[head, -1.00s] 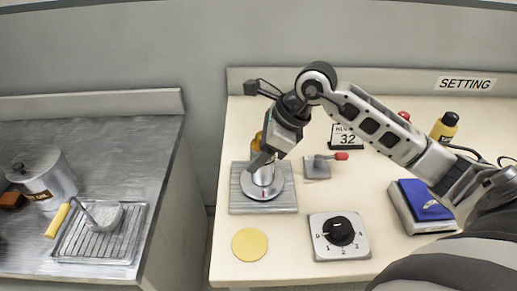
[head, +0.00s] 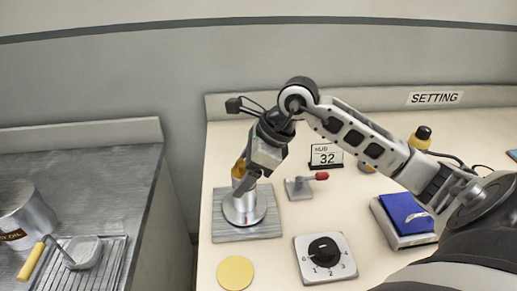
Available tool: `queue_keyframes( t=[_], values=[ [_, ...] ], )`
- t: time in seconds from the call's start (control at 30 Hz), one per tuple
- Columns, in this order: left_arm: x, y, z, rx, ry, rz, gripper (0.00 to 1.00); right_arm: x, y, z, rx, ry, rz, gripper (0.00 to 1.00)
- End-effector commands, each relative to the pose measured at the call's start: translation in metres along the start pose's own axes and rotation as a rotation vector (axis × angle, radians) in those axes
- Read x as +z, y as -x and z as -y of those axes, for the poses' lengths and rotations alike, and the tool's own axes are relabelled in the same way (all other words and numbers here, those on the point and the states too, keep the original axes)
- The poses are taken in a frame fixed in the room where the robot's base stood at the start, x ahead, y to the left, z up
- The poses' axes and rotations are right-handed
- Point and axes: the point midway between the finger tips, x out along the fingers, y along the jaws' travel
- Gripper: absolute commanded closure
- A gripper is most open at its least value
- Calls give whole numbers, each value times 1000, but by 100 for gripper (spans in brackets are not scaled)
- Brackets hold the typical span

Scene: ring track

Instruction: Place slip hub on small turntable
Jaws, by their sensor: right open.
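The small turntable (head: 259,212) is a round grey disc on a square grey board (head: 225,233). A silver cylinder, apparently the slip hub (head: 237,207), stands upright on the disc with a small red mark near its foot. My right gripper (head: 242,186) is open, tilted down, with its fingers at the top of the cylinder. An amber part shows beside the fingers; I cannot tell what it belongs to. The gripper hides part of the cylinder's top, and whether the fingers touch it is unclear. My left gripper is not in view.
A red-handled lever (head: 300,188), a "HUB 32" sign (head: 325,155), a numbered dial (head: 325,262) and a yellow disc (head: 235,273) surround the board.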

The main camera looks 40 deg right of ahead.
Motion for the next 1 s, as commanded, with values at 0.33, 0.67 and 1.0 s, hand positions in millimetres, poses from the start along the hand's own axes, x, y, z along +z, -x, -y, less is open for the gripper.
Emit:
queue_keyframes(
  t=[0.33, 0.67, 1.0],
  values=[
    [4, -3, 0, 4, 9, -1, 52, 0, 74, 0, -6, 3, -2, 32],
    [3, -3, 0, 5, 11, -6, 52, 0, 99, 0, -1, 2, 0, 32],
    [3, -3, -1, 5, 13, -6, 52, 0, 98, 0, -1, 2, 0, 32]
  ],
)
